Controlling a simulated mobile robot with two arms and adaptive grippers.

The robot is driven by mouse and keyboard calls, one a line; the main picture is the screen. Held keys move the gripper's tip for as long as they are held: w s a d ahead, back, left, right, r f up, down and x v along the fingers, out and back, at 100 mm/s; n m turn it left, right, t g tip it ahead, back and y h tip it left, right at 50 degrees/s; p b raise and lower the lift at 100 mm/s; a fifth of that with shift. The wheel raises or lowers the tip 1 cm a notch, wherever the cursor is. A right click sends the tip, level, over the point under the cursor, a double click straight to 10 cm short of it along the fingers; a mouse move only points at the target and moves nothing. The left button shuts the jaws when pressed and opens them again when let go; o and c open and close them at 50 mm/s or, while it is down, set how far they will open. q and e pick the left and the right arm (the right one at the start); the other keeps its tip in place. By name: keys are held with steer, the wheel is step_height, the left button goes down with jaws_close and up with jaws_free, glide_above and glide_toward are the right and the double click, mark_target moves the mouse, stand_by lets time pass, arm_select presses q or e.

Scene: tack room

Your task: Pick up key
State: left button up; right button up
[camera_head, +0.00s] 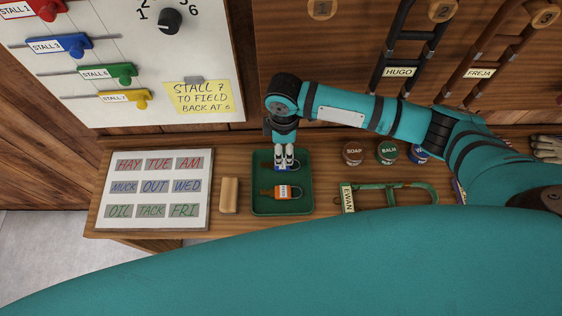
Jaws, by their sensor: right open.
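A green tray (257,206) lies on the wooden bench, left of centre. My left gripper is out of view.
A wooden block (229,195) and a word board (152,190) stand left of the tray. A green halter (392,195) with a name tag lies to the right. Round tins, including a soap tin (353,152), stand behind it.

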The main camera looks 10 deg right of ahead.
steer(key=shift+f, duration=1.65)
step_height(320, 180, down, 4)
steer(key=shift+r+p, duration=0.15)
steer(key=shift+p, duration=0.45)
steer(key=shift+f, duration=0.5)
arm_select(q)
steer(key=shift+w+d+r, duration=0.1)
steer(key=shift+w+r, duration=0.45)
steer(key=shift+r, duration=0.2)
arm_select(e)
steer(key=c, duration=0.9)
